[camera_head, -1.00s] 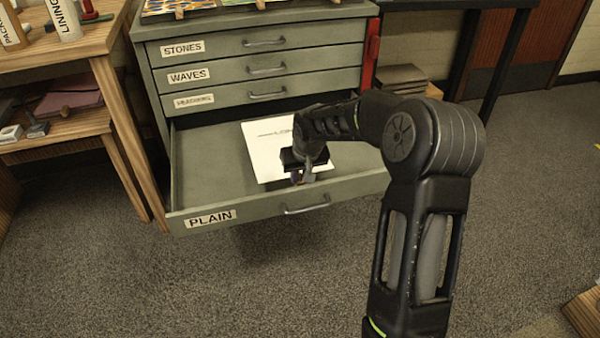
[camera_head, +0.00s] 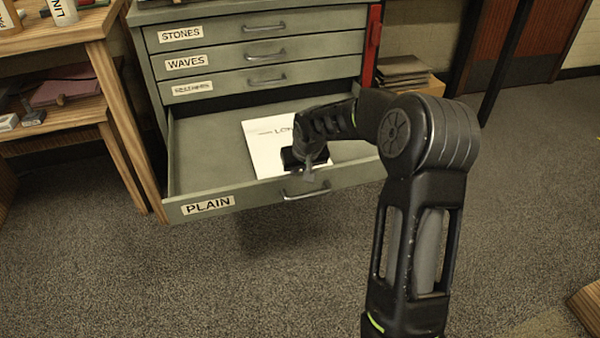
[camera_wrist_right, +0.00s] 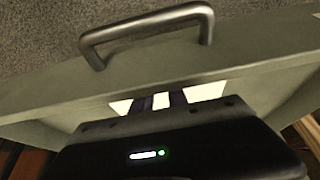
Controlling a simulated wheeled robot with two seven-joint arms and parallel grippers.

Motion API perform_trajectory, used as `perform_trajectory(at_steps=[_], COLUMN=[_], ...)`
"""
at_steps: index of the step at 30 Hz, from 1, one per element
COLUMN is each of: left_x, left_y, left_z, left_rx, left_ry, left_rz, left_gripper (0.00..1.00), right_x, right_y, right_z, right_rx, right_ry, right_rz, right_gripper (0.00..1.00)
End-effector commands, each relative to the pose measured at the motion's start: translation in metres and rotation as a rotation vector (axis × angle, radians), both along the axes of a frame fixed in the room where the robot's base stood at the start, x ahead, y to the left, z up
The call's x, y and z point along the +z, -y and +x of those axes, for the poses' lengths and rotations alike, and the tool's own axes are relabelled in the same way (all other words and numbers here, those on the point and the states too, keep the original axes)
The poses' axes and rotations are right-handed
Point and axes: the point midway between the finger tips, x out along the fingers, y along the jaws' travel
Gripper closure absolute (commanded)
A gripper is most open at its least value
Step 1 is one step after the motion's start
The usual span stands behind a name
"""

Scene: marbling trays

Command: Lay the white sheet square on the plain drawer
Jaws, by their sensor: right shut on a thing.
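The plain drawer (camera_head: 270,198) is pulled out of the grey cabinet, with a PLAIN label and a metal handle. The white sheet (camera_head: 264,150) is over the drawer's floor toward the front, slightly turned, with part of a printed word visible. I cannot tell whether it rests flat. My right gripper (camera_head: 306,172) is at the sheet's front edge by the drawer front, shut on the sheet. In the right wrist view, its dark fingers (camera_wrist_right: 162,98) stand just behind the drawer front, with white sheet (camera_wrist_right: 206,92) on both sides. My arm hides the sheet's right part. My left gripper is out of view.
Closed drawers labelled STONES (camera_head: 180,35) and WAVES (camera_head: 187,63) are above. A wooden bench (camera_head: 110,90) stands left, and a stack of boards (camera_head: 402,70) stands right of the cabinet. The drawer floor left of the sheet (camera_head: 210,160) is clear.

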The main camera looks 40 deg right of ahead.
Motion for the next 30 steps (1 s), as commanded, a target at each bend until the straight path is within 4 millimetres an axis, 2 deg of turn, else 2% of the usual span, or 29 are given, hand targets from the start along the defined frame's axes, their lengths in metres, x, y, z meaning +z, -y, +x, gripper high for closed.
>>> perform_trajectory(at_steps=[1,4,5,14,30], left_x=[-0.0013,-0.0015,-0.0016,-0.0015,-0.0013], left_y=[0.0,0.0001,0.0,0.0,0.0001], left_z=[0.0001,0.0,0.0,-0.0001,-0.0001], left_rx=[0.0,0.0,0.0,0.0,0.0], left_ry=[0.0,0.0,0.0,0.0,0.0], left_rz=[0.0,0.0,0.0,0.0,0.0], left_gripper=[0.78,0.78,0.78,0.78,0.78], right_x=[-0.0118,-0.0128,-0.013,-0.012,-0.0105], right_y=[-0.0025,-0.0025,-0.0024,-0.0024,-0.0047], right_z=[-0.0072,-0.0078,-0.0079,-0.0072,-0.0053], right_rx=[0.0,-0.001,-0.001,0.0,0.003], right_ry=[-0.027,-0.03,-0.03,-0.027,-0.022], right_rz=[0.008,0.008,0.008,0.008,0.01], right_gripper=[1.0,1.0,0.8,0.56,0.56])
